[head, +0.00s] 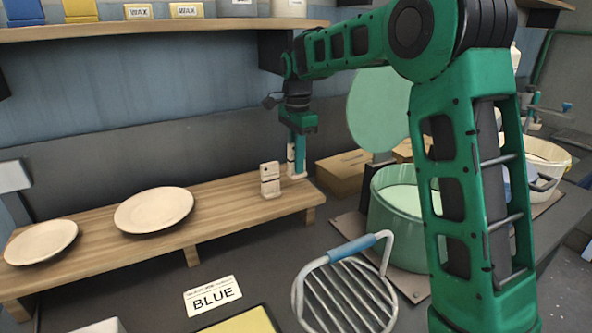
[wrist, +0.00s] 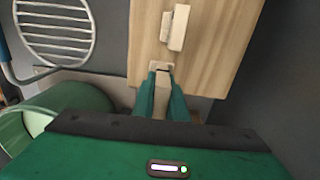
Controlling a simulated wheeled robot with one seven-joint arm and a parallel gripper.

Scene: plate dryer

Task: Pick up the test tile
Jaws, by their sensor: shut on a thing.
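Two pale upright tiles stand near the right end of the wooden plank shelf (head: 225,205). One tile (head: 291,168) is between the fingers of my gripper (head: 297,150), which is shut on it; its lower end seems to be at the plank. In the wrist view this tile (wrist: 162,84) shows between the two teal fingers (wrist: 163,95), partly hidden by them. The other tile (head: 270,180) stands free just left and in front, with a dark mark near its top. It also shows in the wrist view (wrist: 178,28), apart from my fingers.
Two cream plates (head: 154,209) (head: 41,242) lie on the plank to the left. A green pot (head: 395,220), a wire rack (head: 345,295) and a cardboard box (head: 343,172) are to the right. An upper shelf (head: 150,28) runs above.

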